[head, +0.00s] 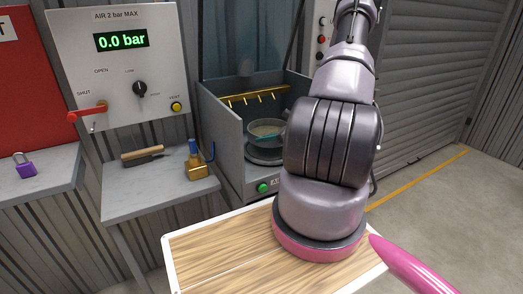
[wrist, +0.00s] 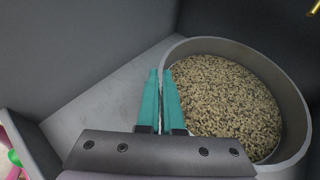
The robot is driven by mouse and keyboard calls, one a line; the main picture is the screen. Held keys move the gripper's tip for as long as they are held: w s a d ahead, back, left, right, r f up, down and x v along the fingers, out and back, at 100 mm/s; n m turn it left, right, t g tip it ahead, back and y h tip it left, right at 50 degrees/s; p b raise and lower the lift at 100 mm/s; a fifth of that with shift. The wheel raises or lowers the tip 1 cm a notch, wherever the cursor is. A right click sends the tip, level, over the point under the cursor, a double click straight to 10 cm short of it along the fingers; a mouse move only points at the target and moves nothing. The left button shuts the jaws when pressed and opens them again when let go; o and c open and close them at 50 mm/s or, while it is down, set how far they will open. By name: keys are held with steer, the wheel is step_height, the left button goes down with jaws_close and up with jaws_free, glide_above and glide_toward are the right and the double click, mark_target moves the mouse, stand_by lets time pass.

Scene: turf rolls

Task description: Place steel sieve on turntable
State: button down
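The steel sieve (head: 267,143) is a round grey pan inside the open-fronted grey cabinet. In the wrist view the sieve (wrist: 300,108) holds a layer of brownish grains. The round grey turntable (head: 264,158) lies right below the sieve on the cabinet floor. I cannot tell whether the sieve touches it. My arm hides the cabinet's right part.
The cabinet's side wall (head: 224,135) stands close on the left, and a brass bar with nozzles (head: 255,96) runs above the sieve. A side table (head: 150,195) holds a brush (head: 145,155) and an amber bottle (head: 196,165). The gauge panel (head: 120,65) reads 0.0 bar.

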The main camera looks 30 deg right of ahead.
mark_target(263, 159)
steer(key=shift+f, duration=2.6)
steer(key=shift+f, duration=0.15)
steer(key=c, duration=1.1)
jaws_free()
